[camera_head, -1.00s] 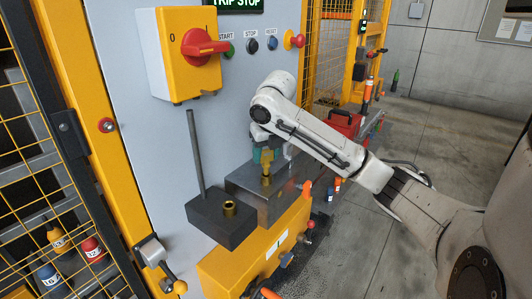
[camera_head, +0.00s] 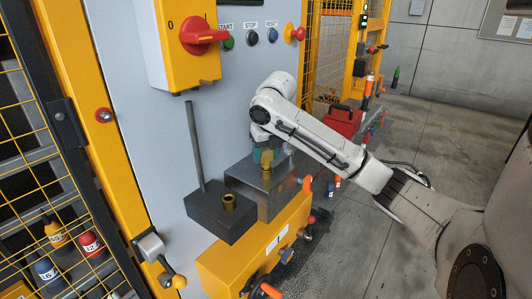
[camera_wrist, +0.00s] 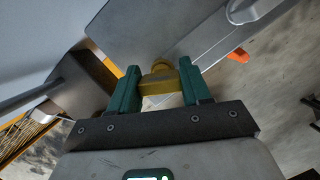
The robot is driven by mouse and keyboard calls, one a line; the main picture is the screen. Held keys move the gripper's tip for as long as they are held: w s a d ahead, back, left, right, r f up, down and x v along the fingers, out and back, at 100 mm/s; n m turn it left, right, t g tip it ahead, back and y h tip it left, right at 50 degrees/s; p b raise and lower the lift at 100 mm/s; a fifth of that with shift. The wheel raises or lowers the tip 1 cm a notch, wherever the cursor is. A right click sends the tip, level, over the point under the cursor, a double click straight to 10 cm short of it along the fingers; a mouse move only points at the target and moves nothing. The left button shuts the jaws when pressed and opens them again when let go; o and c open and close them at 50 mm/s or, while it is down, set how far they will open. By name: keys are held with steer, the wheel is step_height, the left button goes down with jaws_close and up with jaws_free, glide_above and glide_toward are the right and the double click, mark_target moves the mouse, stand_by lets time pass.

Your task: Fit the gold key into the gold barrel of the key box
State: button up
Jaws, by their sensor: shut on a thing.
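The gold key (camera_head: 267,160) is in my gripper (camera_head: 264,155), whose green fingers are shut on it; it also shows between the fingertips in the wrist view (camera_wrist: 161,85). The gold barrel (camera_head: 228,202) stands up from the top of a dark block, the key box (camera_head: 213,219). My gripper and the key are to the right of the barrel and apart from it, over or close to the grey metal box (camera_head: 262,201). I cannot tell whether the key touches that box. The barrel is not clearly visible in the wrist view.
A thin grey post (camera_head: 195,145) rises from the back left of the dark block. A yellow switch box (camera_head: 190,65) with a red handle hangs above. Below is a yellow ledge (camera_head: 235,262) with several coloured fittings. A red case (camera_head: 341,122) stands behind my arm.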

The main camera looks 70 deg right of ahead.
steer(key=shift+f, duration=0.35)
steer(key=o, duration=1.1)
steer(key=shift+o, duration=0.2)
steer(key=shift+r, duration=0.1)
steer(key=v, duration=1)
steer(key=shift+r, duration=0.3)
steer(key=shift+s, duration=0.2)
